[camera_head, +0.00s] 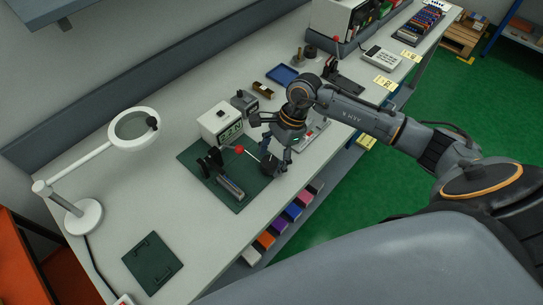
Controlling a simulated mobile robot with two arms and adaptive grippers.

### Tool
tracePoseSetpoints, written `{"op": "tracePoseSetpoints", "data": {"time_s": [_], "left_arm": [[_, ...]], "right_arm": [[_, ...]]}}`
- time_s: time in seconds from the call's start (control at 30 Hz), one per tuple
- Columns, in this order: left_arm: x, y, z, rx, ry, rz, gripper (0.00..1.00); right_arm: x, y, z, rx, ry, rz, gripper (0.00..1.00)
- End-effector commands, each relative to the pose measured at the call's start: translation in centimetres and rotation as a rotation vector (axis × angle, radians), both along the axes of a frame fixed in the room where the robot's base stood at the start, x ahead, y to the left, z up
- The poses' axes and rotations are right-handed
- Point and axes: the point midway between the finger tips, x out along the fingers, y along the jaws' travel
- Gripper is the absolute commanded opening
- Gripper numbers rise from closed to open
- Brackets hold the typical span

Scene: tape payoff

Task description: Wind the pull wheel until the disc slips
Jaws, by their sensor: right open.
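A small dark fixture (228,186) stands on a dark green mat (246,198) on the bench. It has black upright parts and a striped bar. A red ball knob (239,150) on a thin rod shows behind it. A dark round part (269,165) sits at the mat's right side; I cannot tell whether it is the pull wheel or the disc. My right gripper (273,140) is open above and beside this round part, its fingers pointing down and left. I cannot tell whether it touches anything. My left gripper is out of view.
A white box with a display (220,122) stands behind the mat. A magnifier lamp (134,127) is at the left, with a small green mat (152,264) in front. A blue tray (282,75) lies farther back. Colored bins (279,226) line the front edge. Bench left of the fixture is clear.

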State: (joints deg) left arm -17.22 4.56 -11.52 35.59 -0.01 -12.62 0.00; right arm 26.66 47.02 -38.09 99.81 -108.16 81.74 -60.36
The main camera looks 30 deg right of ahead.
Motion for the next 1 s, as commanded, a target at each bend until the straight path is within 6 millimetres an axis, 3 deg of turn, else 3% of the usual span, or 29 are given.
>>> {"op": "tracePoseSetpoints", "data": {"time_s": [0.03, 0.3, 0.67, 1.0], "left_arm": [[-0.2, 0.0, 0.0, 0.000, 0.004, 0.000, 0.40], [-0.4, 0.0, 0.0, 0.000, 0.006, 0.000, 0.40], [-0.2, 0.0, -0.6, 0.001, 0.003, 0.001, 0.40], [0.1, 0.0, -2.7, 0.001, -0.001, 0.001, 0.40]], "right_arm": [[0.0, 0.0, 0.0, 0.000, 0.000, 0.000, 0.67], [0.0, 0.0, 0.0, 0.000, 0.000, 0.000, 0.14], [-0.1, 0.0, -0.1, 0.001, 0.000, -0.051, 0.14], [-0.3, 0.0, -0.4, 0.000, -0.002, -0.286, 0.14]]}}
